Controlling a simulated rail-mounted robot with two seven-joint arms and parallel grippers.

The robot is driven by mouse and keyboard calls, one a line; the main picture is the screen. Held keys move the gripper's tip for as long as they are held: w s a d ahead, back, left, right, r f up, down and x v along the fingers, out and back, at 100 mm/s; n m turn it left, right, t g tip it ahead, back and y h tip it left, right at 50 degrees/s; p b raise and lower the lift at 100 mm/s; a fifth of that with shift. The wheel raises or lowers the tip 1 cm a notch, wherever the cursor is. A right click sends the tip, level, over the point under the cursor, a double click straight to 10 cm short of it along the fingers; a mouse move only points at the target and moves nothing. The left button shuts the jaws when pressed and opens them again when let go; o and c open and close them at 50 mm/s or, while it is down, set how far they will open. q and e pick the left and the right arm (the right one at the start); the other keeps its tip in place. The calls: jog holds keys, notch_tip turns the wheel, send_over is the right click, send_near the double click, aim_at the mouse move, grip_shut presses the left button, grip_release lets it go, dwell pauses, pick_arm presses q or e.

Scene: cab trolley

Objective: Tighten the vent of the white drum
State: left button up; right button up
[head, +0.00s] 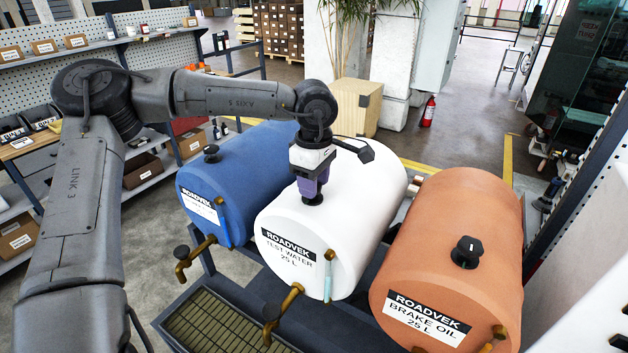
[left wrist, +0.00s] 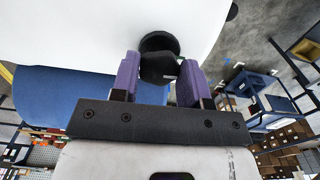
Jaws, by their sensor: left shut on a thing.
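The white drum (head: 345,225), labelled "TEST WATER 25 L", lies on its side in the middle of the trolley, between a blue and an orange drum. Its black vent knob (head: 312,198) sits on top near the front end and is mostly hidden under my left gripper (head: 311,189). The gripper points down at the vent, shut on it. In the left wrist view the vent (left wrist: 158,62) shows between the two purple fingers (left wrist: 156,78), against the white drum (left wrist: 75,30). My right gripper is not in view.
The blue drum (head: 240,170), with its own black vent (head: 211,153), is at left. The orange drum (head: 455,240), labelled "BRAKE OIL", is at right with its vent (head: 467,251). Brass taps stick out in front, above a grated tray (head: 215,325). Shelving (head: 100,45) stands at the left.

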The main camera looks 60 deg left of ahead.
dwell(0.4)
pick_arm(q)
jog(key=o, duration=0.9)
jog(key=shift+r+b, duration=0.3)
jog(key=shift+r, duration=6.65)
